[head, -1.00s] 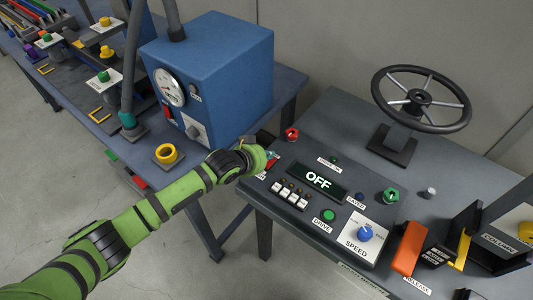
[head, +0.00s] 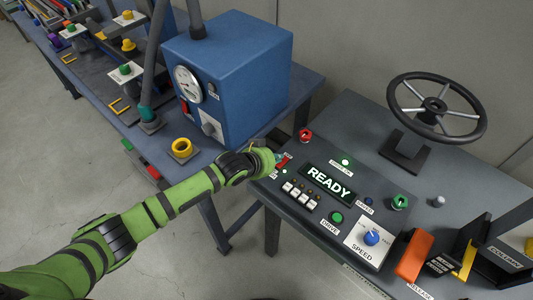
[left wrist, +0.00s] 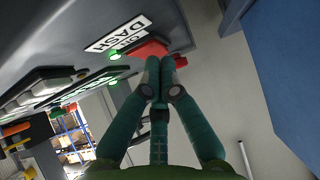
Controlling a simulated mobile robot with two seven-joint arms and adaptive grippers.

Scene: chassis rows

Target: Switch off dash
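The dash console (head: 322,222) has a display (head: 328,184) that reads READY in lit letters. The red dash switch (head: 284,161) is at the console's near left corner. In the left wrist view, the red switch (left wrist: 151,49) sits beside a white DASH label (left wrist: 118,34) and a lit green lamp (left wrist: 115,56). My left gripper (head: 276,159) is at the switch. In the left wrist view, its fingertips (left wrist: 159,75) are together just at the red switch, with nothing seen held between them; I cannot tell whether they touch it. My right gripper is not in view.
A blue box with a gauge (head: 237,72) stands on the bench left of the console. A steering wheel (head: 437,105) rises at the back right. A blue speed knob (head: 371,237), a green drive button (head: 336,217) and an orange release lever (head: 414,252) are on the right side.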

